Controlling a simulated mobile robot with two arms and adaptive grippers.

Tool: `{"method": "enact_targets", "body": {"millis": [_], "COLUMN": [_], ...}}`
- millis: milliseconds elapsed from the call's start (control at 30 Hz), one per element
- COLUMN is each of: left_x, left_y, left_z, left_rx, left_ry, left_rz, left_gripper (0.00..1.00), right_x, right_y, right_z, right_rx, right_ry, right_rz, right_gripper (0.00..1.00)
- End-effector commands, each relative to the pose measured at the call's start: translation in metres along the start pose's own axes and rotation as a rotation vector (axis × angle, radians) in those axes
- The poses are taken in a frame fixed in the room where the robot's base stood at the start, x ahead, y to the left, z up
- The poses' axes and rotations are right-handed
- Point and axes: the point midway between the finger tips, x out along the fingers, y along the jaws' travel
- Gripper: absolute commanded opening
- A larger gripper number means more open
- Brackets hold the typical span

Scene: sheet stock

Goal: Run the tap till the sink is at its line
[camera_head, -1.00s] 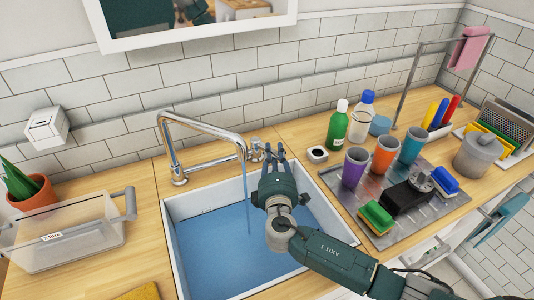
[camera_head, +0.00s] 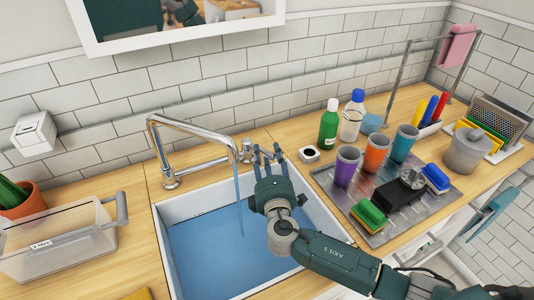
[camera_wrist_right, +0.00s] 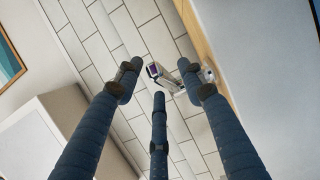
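The chrome tap (camera_head: 194,122) arches over the white sink (camera_head: 190,203), and a thin stream of water falls from its spout. Blue water (camera_head: 215,250) covers the sink floor and stands below the rim; I cannot make out the line. The tap's handle (camera_head: 246,147) is behind the spout, at the sink's back edge. My right gripper (camera_head: 268,156) is just right of the handle, above the sink's back right part, with its dark blue fingers spread and empty. In the right wrist view the fingers (camera_wrist_right: 157,82) stand apart, with chrome tap parts (camera_wrist_right: 172,80) beyond them. My left gripper is out of view.
Right of the sink, a metal tray (camera_head: 347,207) holds cups, sponges and a black object. A clear bin (camera_head: 60,240) is on the left counter.

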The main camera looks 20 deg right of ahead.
Motion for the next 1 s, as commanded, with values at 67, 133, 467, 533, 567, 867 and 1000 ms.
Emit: {"method": "enact_targets", "body": {"millis": [67,133,467,533,567,867,1000], "left_x": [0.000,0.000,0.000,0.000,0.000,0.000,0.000], "left_y": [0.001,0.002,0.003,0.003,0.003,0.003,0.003], "left_z": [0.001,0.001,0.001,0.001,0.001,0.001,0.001], "left_rx": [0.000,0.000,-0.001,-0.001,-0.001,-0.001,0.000], "left_ry": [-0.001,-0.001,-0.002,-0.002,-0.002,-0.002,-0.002], "left_rz": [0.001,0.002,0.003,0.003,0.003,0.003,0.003], "left_gripper": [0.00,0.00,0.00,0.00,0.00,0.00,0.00], "right_x": [-0.015,-0.030,-0.094,-0.101,-0.103,-0.109,-0.109], "right_y": [-0.002,-0.003,-0.002,-0.002,-0.001,-0.001,-0.001], "right_z": [0.001,0.000,0.002,0.001,0.001,0.001,0.001], "right_rx": [0.000,0.000,0.000,-0.001,-0.001,-0.002,-0.002], "right_ry": [0.000,0.002,-0.002,-0.001,-0.001,-0.002,-0.002], "right_rz": [-0.005,-0.005,-0.004,-0.004,-0.003,-0.002,-0.002], "right_gripper": [0.40,0.40,0.40,0.40,0.40,0.40,0.40]}}
